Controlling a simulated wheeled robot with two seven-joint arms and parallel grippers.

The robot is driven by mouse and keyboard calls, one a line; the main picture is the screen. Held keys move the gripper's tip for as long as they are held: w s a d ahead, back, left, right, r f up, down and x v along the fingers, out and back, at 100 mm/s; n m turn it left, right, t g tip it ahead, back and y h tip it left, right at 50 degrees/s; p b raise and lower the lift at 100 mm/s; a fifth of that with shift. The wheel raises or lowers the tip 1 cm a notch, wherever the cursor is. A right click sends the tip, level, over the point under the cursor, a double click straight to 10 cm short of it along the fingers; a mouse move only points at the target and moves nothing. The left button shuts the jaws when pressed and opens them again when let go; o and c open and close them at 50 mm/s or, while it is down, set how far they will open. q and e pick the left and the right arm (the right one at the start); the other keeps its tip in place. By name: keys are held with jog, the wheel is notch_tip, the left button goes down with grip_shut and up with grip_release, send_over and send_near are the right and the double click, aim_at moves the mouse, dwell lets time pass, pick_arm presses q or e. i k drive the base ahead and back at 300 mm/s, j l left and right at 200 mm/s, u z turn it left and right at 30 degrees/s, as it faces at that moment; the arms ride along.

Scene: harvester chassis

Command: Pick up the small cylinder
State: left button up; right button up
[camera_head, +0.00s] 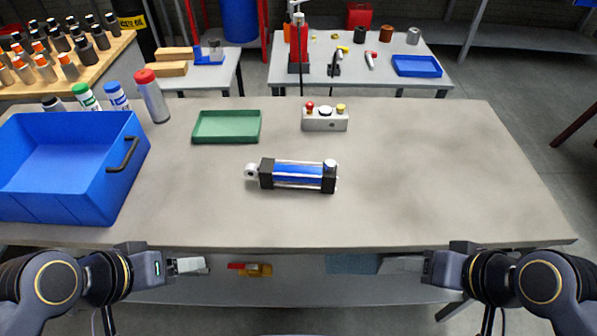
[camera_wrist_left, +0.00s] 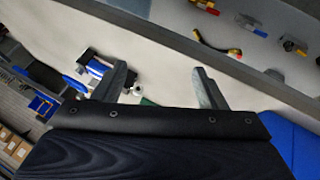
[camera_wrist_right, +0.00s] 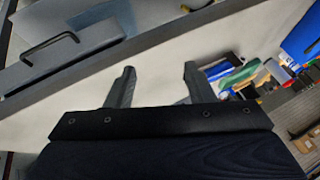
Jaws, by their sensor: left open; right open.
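The small cylinder (camera_head: 297,174) has a blue body, black end blocks and a light eye at its left end. It lies on its side in the middle of the grey table (camera_head: 430,190). It also shows in the left wrist view (camera_wrist_left: 97,68), partly behind a finger. My left gripper (camera_head: 205,266) is at the table's front edge, left of the cylinder and apart from it; its fingers are open and empty in the left wrist view (camera_wrist_left: 160,80). My right gripper (camera_head: 388,264) is at the front edge, right of the cylinder and apart from it; its fingers (camera_wrist_right: 160,80) are open and empty.
A blue bin (camera_head: 70,190) fills the table's left side, with several bottles behind it. A green tray (camera_head: 226,127) and a grey button box (camera_head: 325,121) stand behind the cylinder. The table's right half is clear. A drawer handle (camera_wrist_right: 50,45) shows in the right wrist view.

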aim_at(270, 172)
jog(key=u, duration=0.65)
jog(key=l+u, duration=0.25)
jog(key=u, duration=0.15)
jog(key=k+l+u, duration=0.15)
jog(key=u, duration=0.25)
jog(key=k+l+u, duration=0.15)
jog(key=l+u, duration=0.25)
jog(key=k+u, duration=0.1)
jog(key=u, duration=0.3)
jog(key=k+l, duration=0.4)
jog(key=k, duration=0.05)
